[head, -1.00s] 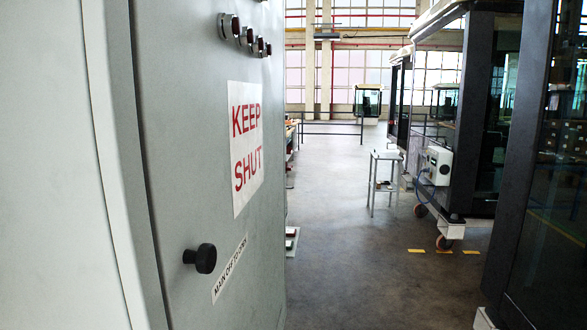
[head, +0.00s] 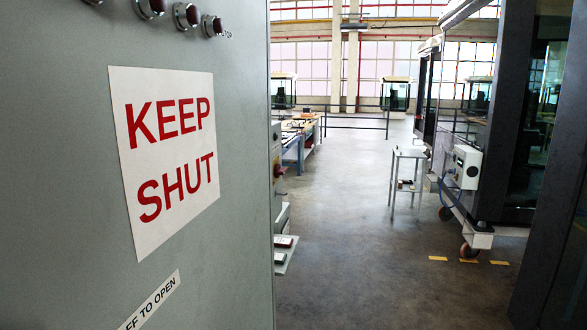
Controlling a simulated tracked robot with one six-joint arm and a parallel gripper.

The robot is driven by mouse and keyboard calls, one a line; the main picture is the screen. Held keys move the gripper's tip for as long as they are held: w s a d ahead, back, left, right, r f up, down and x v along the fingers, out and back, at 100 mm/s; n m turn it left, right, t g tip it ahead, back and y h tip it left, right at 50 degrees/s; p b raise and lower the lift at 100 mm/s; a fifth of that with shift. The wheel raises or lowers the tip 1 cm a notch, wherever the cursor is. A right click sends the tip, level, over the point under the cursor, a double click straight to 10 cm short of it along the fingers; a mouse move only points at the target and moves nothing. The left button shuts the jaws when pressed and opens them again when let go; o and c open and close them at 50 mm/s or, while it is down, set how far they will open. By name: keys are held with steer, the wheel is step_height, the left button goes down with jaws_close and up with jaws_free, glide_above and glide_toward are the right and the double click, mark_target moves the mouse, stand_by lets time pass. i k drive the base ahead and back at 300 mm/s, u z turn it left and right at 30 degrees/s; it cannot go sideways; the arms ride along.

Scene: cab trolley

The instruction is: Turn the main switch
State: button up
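A grey cabinet door (head: 60,180) fills the left of the head view, close to me. It bears a white sign (head: 170,150) with red "KEEP SHUT" lettering. Below it is a label (head: 150,302), partly cut off, reading "...FF TO OPEN". A row of dark red round buttons (head: 187,15) with metal rims runs along the top of the door. Past the door's right edge, a small red part (head: 279,170) sits on a grey housing; I cannot tell whether it is the main switch. No clearly recognisable main switch shows. My gripper is not in view.
The grey floor (head: 350,240) is open ahead. A small white stand (head: 407,180) is in the middle distance. A dark glazed cab (head: 495,120) on a wheeled trolley (head: 475,235) stands right. Workbenches (head: 300,140) are behind the door edge. A dark panel is near at far right.

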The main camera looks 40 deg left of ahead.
mark_target(278, 171)
steer(key=z, duration=0.05)
steer(key=i, duration=1.7)
steer(key=u, duration=3.35)
